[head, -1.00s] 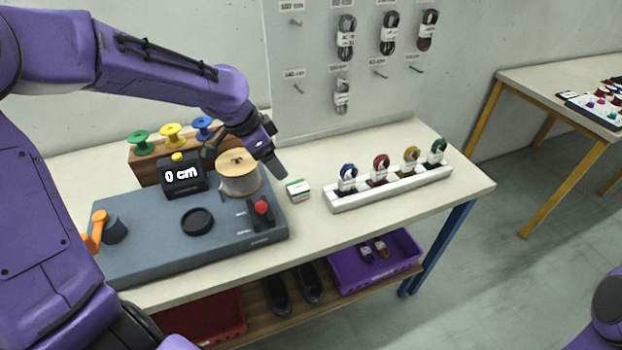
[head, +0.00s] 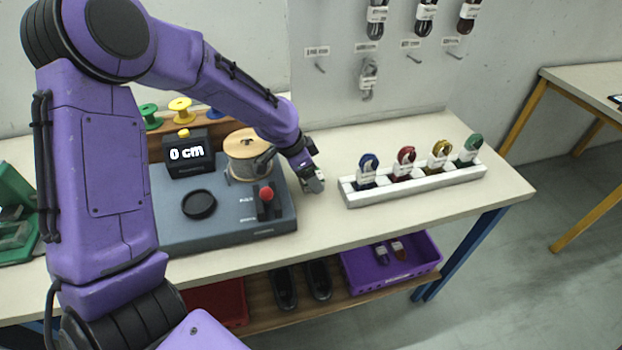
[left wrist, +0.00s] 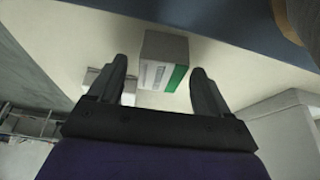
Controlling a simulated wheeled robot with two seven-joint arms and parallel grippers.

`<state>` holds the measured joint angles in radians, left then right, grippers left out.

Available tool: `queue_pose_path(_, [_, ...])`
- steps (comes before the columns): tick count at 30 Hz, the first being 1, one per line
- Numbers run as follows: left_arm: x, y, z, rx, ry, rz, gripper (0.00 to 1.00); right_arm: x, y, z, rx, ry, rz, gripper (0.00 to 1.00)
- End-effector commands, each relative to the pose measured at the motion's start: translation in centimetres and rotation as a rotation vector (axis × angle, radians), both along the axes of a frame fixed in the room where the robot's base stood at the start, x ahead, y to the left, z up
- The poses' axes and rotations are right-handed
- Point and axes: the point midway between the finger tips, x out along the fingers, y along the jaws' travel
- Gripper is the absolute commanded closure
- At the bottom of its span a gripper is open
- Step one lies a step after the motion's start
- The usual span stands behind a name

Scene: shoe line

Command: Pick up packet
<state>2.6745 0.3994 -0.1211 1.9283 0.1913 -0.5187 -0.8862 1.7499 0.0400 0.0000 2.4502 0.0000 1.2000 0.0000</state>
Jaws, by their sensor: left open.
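The packet (left wrist: 165,60) is a small box, white and grey with a green stripe, lying on the bench top. My left gripper (left wrist: 158,72) is open, with one finger on each side of the packet in the left wrist view. A gap shows between the packet and each finger; I cannot tell how far the fingertips reach down beside it. In the head view my left gripper (head: 315,184) is low over the bench, right of the grey machine, and mostly hides the packet. My right gripper is not in view.
The grey machine (head: 235,215) with a spool (head: 247,145) and red-knobbed lever (head: 267,196) stands close left. A white rack (head: 415,187) with several lace bundles stands to the right. A purple bin (head: 395,280) is below. The bench front is clear there.

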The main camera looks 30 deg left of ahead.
Motion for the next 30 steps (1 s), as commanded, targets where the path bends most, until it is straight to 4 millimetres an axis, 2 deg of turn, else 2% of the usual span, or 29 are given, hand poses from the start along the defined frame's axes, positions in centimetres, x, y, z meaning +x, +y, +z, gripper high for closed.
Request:
queue_pose_path(3, [0.3,-0.2,-0.8,0.001,0.001,0.000,0.21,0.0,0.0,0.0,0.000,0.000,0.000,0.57])
queue_pose_path(8, [0.3,-0.2,-0.8,0.001,-0.001,0.000,0.21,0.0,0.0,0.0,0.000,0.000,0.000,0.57])
queue_pose_path(9, [0.3,-0.2,-0.8,0.000,0.000,0.000,0.28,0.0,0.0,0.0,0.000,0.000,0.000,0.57])
queue_pose_path(11, [0.3,-0.3,-0.8,0.000,0.000,-0.001,0.47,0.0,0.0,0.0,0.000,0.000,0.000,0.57])
queue_pose_path(12, [0.3,-0.3,-0.8,0.000,0.000,-0.001,0.60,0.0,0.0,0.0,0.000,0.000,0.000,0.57])
queue_pose_path(14, [0.3,-0.3,-0.8,0.000,0.000,-0.001,0.80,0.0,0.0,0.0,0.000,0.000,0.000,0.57])
queue_pose_path(23, [0.4,-0.3,-0.4,0.001,-0.002,-0.001,0.80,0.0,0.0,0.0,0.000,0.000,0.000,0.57])
queue_pose_path(26, [0.4,-0.2,1.3,0.002,-0.006,-0.001,0.80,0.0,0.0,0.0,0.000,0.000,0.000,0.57])
queue_pose_path(30, [0.4,-0.3,4.9,0.002,-0.006,-0.001,0.80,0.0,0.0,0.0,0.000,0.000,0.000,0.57])
